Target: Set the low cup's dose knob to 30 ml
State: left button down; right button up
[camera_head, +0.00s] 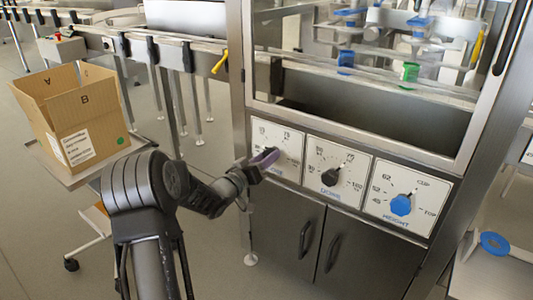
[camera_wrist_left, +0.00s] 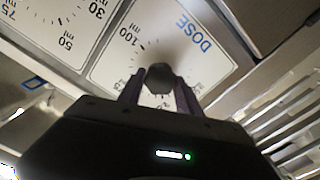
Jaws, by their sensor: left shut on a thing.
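A white DOSE panel (camera_head: 261,131) is at the left of the machine's front, with its dark knob largely hidden by my left gripper (camera_head: 265,158) in the head view. In the left wrist view, the fingers of my left gripper (camera_wrist_left: 158,92) stand on both sides of the dark round knob (camera_wrist_left: 158,74) and are shut on it. That panel shows blue DOSE lettering (camera_wrist_left: 192,36) and a 100 mark there; the knob's setting cannot be read. A second DOSE panel (camera_head: 345,152) with a black knob (camera_head: 330,176) is in the middle. My right gripper is not in view.
A HEIGHT panel (camera_head: 385,178) with a blue knob (camera_head: 401,205) is at the right. Steel cabinet doors (camera_head: 320,247) with dark handles are below the panels. A cardboard box (camera_head: 88,137) marked B stands on a table at the left. A blue ring (camera_head: 494,244) lies at the far right.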

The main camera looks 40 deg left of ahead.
pick_arm(q)
jog(key=n+p, duration=0.1)
jog(key=n, duration=0.2)
jog(key=shift+f+p, duration=0.1)
jog(key=shift+p, duration=0.2)
dwell(0.3)
jog(key=c, duration=0.8)
grip_release()
jog(key=shift+s, duration=0.15)
jog(key=s+p, duration=0.1)
jog(key=s, duration=0.6)
jog(key=shift+s, duration=0.25)
